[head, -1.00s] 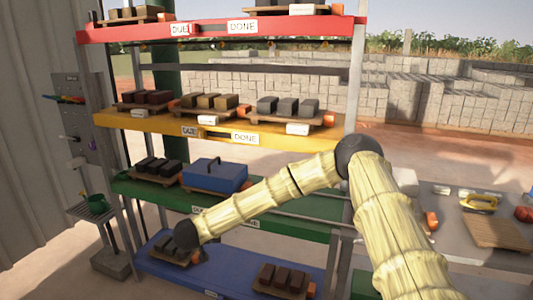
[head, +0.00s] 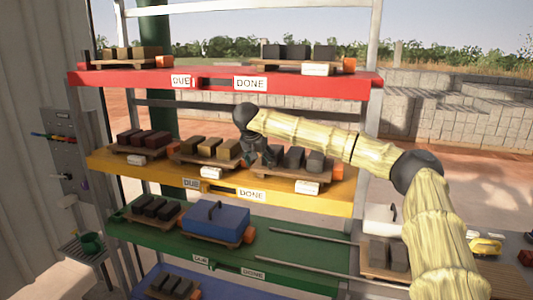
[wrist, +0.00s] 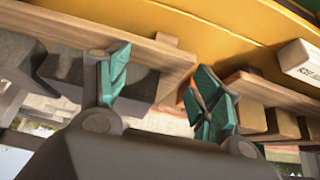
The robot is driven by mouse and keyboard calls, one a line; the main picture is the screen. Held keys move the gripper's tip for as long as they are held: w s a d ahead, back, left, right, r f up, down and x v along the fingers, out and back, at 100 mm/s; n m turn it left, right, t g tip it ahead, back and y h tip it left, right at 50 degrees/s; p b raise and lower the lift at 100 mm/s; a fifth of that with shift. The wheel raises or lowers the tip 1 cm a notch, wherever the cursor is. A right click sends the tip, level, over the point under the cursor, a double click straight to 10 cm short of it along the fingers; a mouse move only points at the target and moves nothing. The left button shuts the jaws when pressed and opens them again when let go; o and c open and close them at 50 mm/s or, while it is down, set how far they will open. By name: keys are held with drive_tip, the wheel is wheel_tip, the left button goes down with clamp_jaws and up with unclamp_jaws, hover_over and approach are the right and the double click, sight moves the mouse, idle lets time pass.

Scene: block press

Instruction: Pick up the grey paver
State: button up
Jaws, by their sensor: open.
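Grey pavers (head: 292,157) stand in a row on a wooden pallet at the right of the yellow shelf (head: 330,205). In the head view my gripper (head: 258,160) is at the left end of this row, beside the tan pavers, and partly covers the leftmost grey one. In the wrist view, which looks upside down, the two teal fingers of my gripper (wrist: 162,80) are spread. A dark grey paver (wrist: 140,84) shows between and behind them, partly hidden by the left finger. I cannot tell whether the fingers touch it.
Tan pavers (head: 228,149) stand close to my gripper's left, and dark red-brown pavers (head: 153,138) farther left. The red shelf (head: 330,82) is above. A blue case (head: 217,220) and dark pavers (head: 155,207) are on the green shelf below. A side table holds more pavers at right.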

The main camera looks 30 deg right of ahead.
sight(274, 149)
drive_tip(key=d, duration=0.2)
drive_tip(key=d+r+p, duration=0.1)
drive_tip(key=d, duration=0.1)
drive_tip(key=d+r+p, duration=0.1)
drive_tip(key=shift+s+d+r, duration=0.25)
drive_tip(key=shift+s+d, duration=0.15)
drive_tip(key=w, duration=0.1)
drive_tip(key=w+f, duration=0.1)
drive_tip(key=w, duration=0.1)
drive_tip(key=shift+w+d+f+p, duration=0.1)
drive_tip(key=shift+w+f+p, duration=0.2)
drive_tip(key=shift+w+f, duration=0.1)
drive_tip(key=d, duration=0.1)
drive_tip(key=d+p, duration=0.1)
drive_tip(key=w+d, duration=0.1)
drive_tip(key=shift+d+r+p, duration=0.15)
drive_tip(key=shift+r+p, duration=0.2)
drive_tip(key=shift+w+f+p, duration=0.35)
drive_tip(key=shift+w+f, duration=0.1)
drive_tip(key=shift+f, duration=0.3)
drive_tip(key=shift+s+d+r, duration=0.1)
drive_tip(key=shift+s, duration=0.05)
drive_tip(key=c, duration=1.3)
clamp_jaws()
drive_tip(key=shift+r+b, duration=0.15)
drive_tip(key=shift+b, duration=0.5)
